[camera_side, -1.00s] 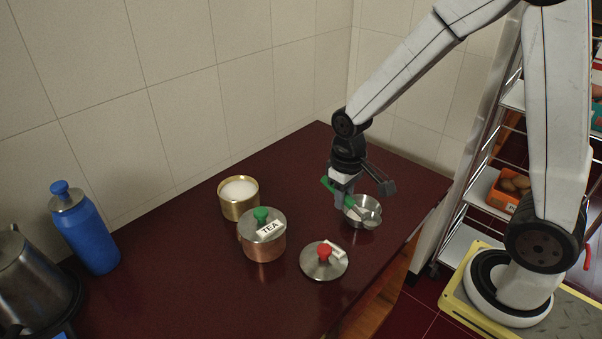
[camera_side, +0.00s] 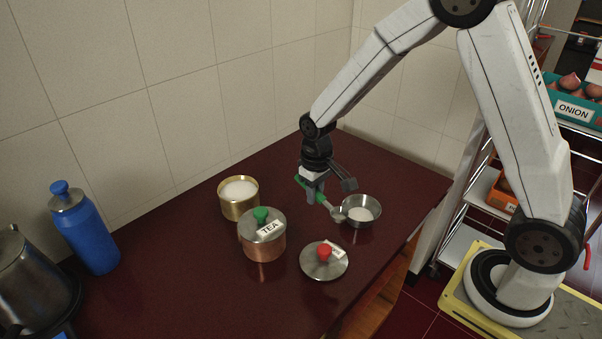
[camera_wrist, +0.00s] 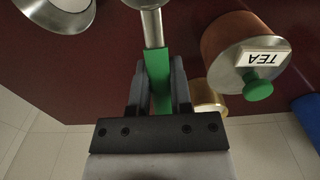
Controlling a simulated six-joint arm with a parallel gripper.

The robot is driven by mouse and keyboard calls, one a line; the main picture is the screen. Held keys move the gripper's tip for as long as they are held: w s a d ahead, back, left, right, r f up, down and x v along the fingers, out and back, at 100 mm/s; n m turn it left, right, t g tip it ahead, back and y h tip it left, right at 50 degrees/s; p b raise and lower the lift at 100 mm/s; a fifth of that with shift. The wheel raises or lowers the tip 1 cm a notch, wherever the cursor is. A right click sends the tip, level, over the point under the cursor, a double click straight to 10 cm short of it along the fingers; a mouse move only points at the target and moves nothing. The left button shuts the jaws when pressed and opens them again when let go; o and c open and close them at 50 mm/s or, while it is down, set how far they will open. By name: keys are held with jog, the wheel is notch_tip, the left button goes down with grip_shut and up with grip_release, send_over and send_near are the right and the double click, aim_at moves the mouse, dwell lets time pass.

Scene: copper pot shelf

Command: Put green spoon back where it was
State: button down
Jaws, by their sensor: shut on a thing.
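The green spoon has a green handle (camera_wrist: 158,75) and a metal shaft and bowl (camera_side: 337,214). My gripper (camera_side: 314,192) is shut on the green handle, which also shows between the fingers in the wrist view. The spoon is held above the table, its bowl end pointing down and right, beside the left rim of a small metal bowl (camera_side: 374,224). The metal bowl holds some white stuff. Whether the spoon touches the bowl's rim I cannot tell.
An open brass pot (camera_side: 240,213) full of white stuff stands left. A copper pot labelled TEA (camera_side: 262,248) has a lid with a green knob. A loose lid with a red knob (camera_side: 326,272) lies in front. A blue bottle (camera_side: 85,228) and a kettle (camera_side: 32,285) stand far left.

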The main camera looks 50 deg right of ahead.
send_over(296, 219)
jog(key=f, duration=0.6)
jog(key=shift+s, duration=0.35)
jog(key=shift+w, duration=0.1)
jog(key=shift+w+f, duration=0.15)
jog(key=shift+f, duration=1.6)
jog(key=shift+f, duration=0.1)
jog(key=c, duration=0.5)
grip_release()
jog(key=shift+c, duration=0.2)
jog(key=shift+r, duration=6.15)
